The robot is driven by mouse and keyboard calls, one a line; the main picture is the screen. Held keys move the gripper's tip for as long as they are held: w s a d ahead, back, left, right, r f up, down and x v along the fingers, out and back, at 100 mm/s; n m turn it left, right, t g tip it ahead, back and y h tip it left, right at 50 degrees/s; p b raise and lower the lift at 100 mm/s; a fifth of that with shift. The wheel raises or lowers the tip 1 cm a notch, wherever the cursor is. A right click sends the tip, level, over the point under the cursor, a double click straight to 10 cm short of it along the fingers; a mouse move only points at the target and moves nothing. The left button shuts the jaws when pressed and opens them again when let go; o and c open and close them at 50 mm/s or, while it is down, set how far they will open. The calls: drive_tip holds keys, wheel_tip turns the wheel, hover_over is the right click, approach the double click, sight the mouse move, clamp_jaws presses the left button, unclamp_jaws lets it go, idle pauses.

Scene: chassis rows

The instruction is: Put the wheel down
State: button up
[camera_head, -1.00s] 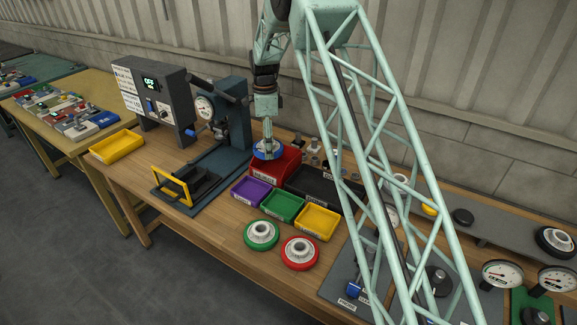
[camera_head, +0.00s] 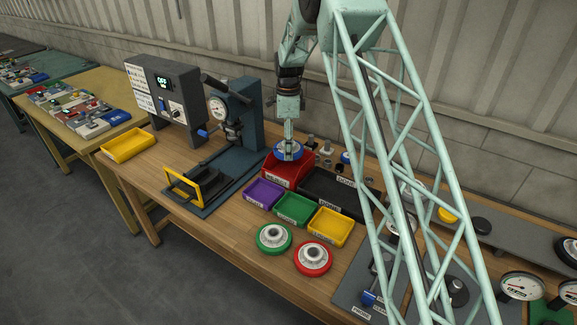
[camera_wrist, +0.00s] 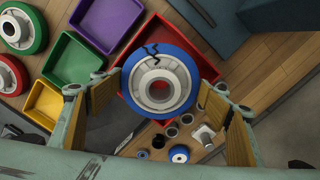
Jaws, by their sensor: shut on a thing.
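My gripper (camera_head: 289,140) (camera_wrist: 157,92) is shut on a blue-rimmed wheel (camera_wrist: 160,88) with a pale hub. In the wrist view a finger stands on each side of its rim, and a dark jagged crack crosses the blue rim and hub at the upper left. In the head view the wheel (camera_head: 288,156) is over the red bin (camera_head: 284,180). The wheel hides much of the bin's inside, and I cannot tell whether it touches the bin. A green wheel (camera_head: 273,238) and a red wheel (camera_head: 313,258) lie flat on the bench in front.
Purple (camera_head: 263,194), green (camera_head: 296,209) and yellow (camera_head: 331,226) bins line the front of the red bin. A black tray (camera_head: 330,190) is to its right, and a dark press (camera_head: 236,120) to its left. Small metal parts stand behind.

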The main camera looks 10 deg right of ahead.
drive_tip(key=shift+f, duration=2.2)
drive_tip(key=shift+f, duration=0.1)
drive_tip(key=shift+f+b, duration=0.3)
drive_tip(key=shift+f, duration=1.5)
drive_tip(key=shift+f, duration=0.6)
drive_tip(key=o, duration=0.8)
drive_tip(key=shift+r, duration=0.1)
wheel_tip(320, 180, up, 13)
drive_tip(key=shift+p, duration=0.45)
